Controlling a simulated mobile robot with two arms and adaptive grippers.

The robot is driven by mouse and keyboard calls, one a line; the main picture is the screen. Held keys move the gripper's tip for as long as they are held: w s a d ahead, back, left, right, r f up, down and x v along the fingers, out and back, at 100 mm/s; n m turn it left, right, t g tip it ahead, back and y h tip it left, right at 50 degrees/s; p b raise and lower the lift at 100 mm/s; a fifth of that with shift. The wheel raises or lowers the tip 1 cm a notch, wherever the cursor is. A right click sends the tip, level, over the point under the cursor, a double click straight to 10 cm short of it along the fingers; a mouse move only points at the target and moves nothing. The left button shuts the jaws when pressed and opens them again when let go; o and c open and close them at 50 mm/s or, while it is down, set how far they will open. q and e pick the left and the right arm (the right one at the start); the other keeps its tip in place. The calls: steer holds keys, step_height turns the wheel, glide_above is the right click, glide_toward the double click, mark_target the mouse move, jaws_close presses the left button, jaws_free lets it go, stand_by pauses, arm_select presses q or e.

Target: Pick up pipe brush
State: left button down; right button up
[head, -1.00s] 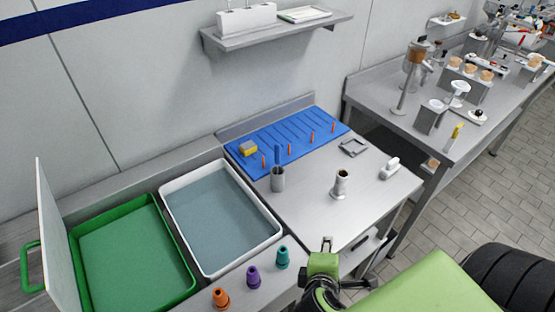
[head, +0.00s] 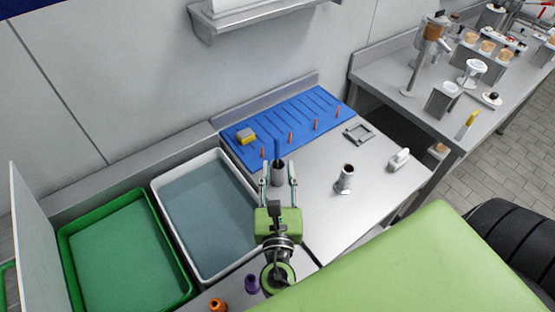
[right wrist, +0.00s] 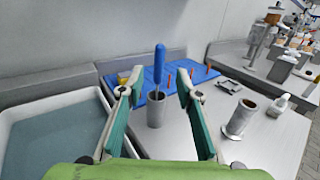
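The pipe brush (head: 277,150) stands upright in a grey cup (head: 278,178), with its blue handle sticking out of the top. It also shows in the right wrist view (right wrist: 159,66), between and beyond the fingers, and its lower part is hidden inside the cup (right wrist: 156,112). My right gripper (head: 278,172) is open and empty, with its two fingers spread to either side of the cup in the head view. In the right wrist view the open fingers (right wrist: 156,88) frame the cup and handle without visible contact. My left gripper is not in view.
A blue mat (head: 300,118) with orange pegs and a yellow sponge (head: 246,135) lies behind the cup. A white basin (head: 205,215) and green tray (head: 120,255) are left. A metal cylinder (head: 345,178) and white bottle (head: 399,159) stand right, with bare steel between.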

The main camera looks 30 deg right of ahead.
mark_target(278, 149)
steer(key=x, duration=0.9)
steer(key=shift+f, duration=0.25)
steer(key=shift+a+r, duration=0.1)
steer(key=c, duration=0.3)
jaws_close()
